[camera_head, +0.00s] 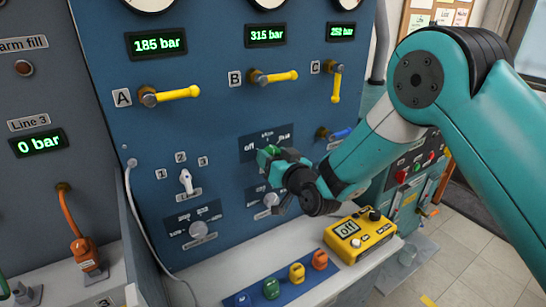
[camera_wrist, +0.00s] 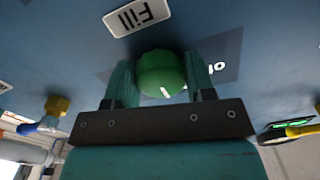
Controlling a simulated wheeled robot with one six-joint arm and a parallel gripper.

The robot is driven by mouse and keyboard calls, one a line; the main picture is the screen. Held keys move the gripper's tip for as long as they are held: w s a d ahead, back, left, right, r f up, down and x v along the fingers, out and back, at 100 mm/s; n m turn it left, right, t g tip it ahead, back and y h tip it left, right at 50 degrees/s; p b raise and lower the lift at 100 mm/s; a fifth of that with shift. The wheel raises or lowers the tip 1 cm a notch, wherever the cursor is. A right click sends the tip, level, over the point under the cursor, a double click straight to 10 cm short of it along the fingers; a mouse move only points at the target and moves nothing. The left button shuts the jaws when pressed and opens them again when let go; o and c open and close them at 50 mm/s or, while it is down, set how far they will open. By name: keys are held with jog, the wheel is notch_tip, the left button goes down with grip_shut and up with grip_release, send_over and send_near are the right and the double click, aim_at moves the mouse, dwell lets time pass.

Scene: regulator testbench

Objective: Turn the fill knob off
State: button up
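The green fill knob (camera_wrist: 160,72) sits on the blue panel between my two fingers in the wrist view. A white pointer mark shows on its lower edge there. The upside-down "Fill" label (camera_wrist: 137,16) is above it in that view. My gripper (camera_wrist: 161,82) has one finger on each side of the knob, apparently touching it. In the head view my gripper (camera_head: 277,168) reaches the panel under the dial plate (camera_head: 267,141), whose "off" marking is at the left. The gripper hides most of the knob and its label there.
Yellow valve handles A (camera_head: 178,94), B (camera_head: 280,76) and C (camera_head: 337,84) stick out above. A blue handle (camera_head: 342,133) is close to the right. A white switch (camera_head: 186,180) is left.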

jog(key=shift+f+n+b, duration=0.15)
jog(key=shift+n+b, duration=0.15)
jog(key=shift+b, duration=0.4)
jog(key=n+b, duration=0.1)
jog(key=b, duration=0.3)
jog(key=shift+f+n, duration=0.2)
jog(key=shift+n, duration=0.2)
jog(key=n+b, duration=0.2)
jog(key=b, duration=0.2)
jog(key=shift+n+b, duration=0.3)
jog(key=shift+b, duration=0.1)
jog(key=n+b, duration=0.3)
jog(key=b, duration=0.2)
jog(key=n+b, duration=0.4)
jog(key=shift+r, duration=0.35)
jog(key=shift+b, duration=0.3)
jog(key=o, duration=0.9)
jog(key=shift+o, duration=0.2)
